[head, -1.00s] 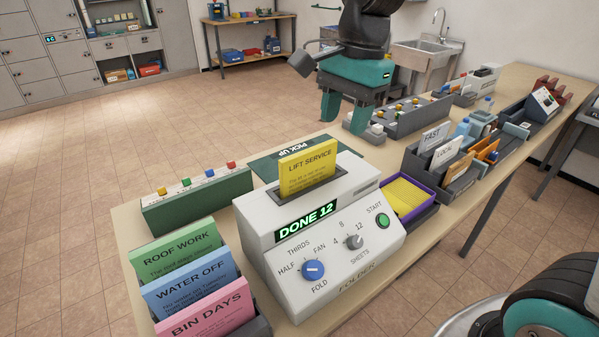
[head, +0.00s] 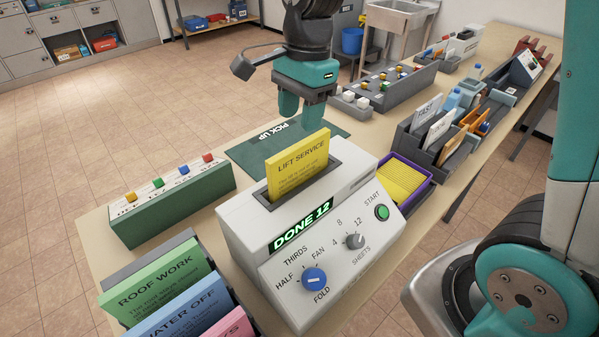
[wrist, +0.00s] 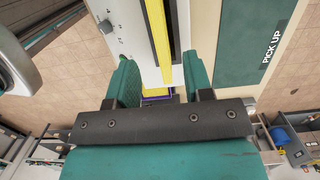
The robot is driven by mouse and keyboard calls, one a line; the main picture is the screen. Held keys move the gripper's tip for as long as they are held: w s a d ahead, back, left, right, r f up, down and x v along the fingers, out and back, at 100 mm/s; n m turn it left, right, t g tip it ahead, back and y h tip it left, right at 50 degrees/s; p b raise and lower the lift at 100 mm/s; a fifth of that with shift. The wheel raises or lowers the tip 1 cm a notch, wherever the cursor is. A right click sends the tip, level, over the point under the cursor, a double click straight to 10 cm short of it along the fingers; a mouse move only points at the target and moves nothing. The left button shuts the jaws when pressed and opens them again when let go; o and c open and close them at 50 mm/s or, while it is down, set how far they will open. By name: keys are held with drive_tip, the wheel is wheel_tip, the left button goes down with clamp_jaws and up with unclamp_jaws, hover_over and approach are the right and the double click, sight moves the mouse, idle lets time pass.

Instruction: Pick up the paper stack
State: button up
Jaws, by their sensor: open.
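Yellow paper headed LIFT SERVICE (head: 298,165) stands upright in the top slot of the white folder machine (head: 240,225), whose display reads DONE 12. The paper also shows edge-on as a yellow strip in the wrist view (wrist: 157,35). More yellow paper (head: 398,180) lies in a purple-rimmed tray (head: 427,192) to the machine's right. My gripper (head: 299,110) is open and empty, above and behind the machine, apart from the LIFT SERVICE paper. In the wrist view, the yellow strip appears between the open fingers (wrist: 160,80).
A green PICK UP mat (head: 247,152) lies behind the machine. A green box with coloured buttons (head: 180,210) stands left. A holder with ROOF WORK sheets (head: 158,278) is at front left. Grey trays with FAST cards (head: 425,120) stand right.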

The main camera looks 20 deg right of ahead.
sight(301, 144)
drive_tip(key=f, duration=0.3)
drive_tip(key=shift+s+a+f, duration=0.1)
drive_tip(key=shift+a+f, duration=0.1)
drive_tip(key=shift+f, duration=0.05)
drive_tip(key=shift+d+f+p, duration=0.15)
drive_tip(key=shift+f+p, duration=0.8)
drive_tip(key=shift+f, duration=1.75)
clamp_jaws()
